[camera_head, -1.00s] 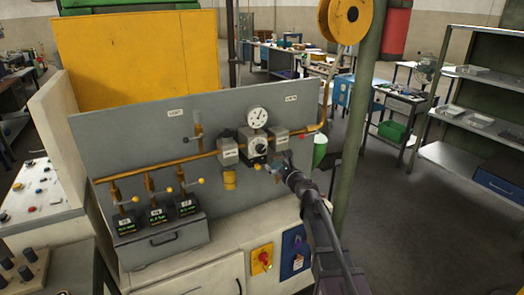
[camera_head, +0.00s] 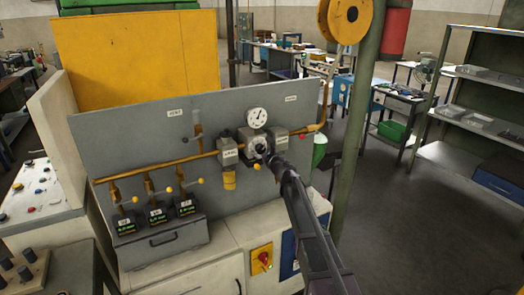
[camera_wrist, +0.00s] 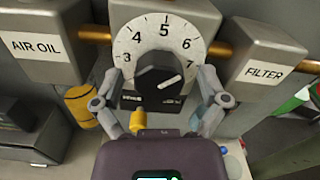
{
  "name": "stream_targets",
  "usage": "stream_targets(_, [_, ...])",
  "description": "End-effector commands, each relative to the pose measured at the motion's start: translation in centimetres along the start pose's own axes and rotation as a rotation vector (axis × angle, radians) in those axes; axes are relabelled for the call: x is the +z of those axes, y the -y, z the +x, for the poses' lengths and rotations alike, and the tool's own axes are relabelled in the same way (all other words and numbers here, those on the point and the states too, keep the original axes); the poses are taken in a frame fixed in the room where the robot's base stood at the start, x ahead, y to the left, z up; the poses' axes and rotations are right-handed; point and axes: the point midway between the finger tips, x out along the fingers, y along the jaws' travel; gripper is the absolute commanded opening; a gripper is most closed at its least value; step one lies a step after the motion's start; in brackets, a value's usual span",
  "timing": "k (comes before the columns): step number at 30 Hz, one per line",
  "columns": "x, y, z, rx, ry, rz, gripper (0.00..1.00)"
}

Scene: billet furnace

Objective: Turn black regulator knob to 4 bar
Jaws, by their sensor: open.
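The black regulator knob (camera_wrist: 152,75) shows in the wrist view in front of a white dial (camera_wrist: 158,40) numbered about 3 to 7. Its white mark points right and slightly up, roughly toward the 7. My gripper (camera_wrist: 158,77) is open, with one finger on each side of the knob. I cannot tell if either finger touches it. In the head view my gripper (camera_head: 262,152) is at the regulator and covers part of the knob. The round pressure gauge (camera_head: 257,117) sits above the regulator; its reading is too small to tell.
An AIR OIL block (camera_wrist: 40,45) stands left of the dial and a FILTER block (camera_wrist: 265,70) right of it, on a copper pipe (camera_head: 185,158). A yellow piece (camera_wrist: 138,120) lies below the knob. Several valves with yellow handles (camera_head: 201,181) are further left.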

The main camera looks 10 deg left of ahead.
Motion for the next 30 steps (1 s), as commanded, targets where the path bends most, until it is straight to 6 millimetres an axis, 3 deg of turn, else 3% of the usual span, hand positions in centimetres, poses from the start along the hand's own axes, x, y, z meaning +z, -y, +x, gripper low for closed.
stream_targets(8, [0.01, -0.03, 0.07, 0.000, 0.000, 0.000, 0.93])
stream_targets(11, [0.01, -0.04, 0.06, 0.000, 0.000, 0.000, 0.69])
stream_targets(17, [0.01, -0.04, 0.08, 0.000, 0.000, 0.000, 0.11])
stream_targets(30, [-0.02, 0.16, 0.08, -0.003, -0.001, -0.043, 0.11])
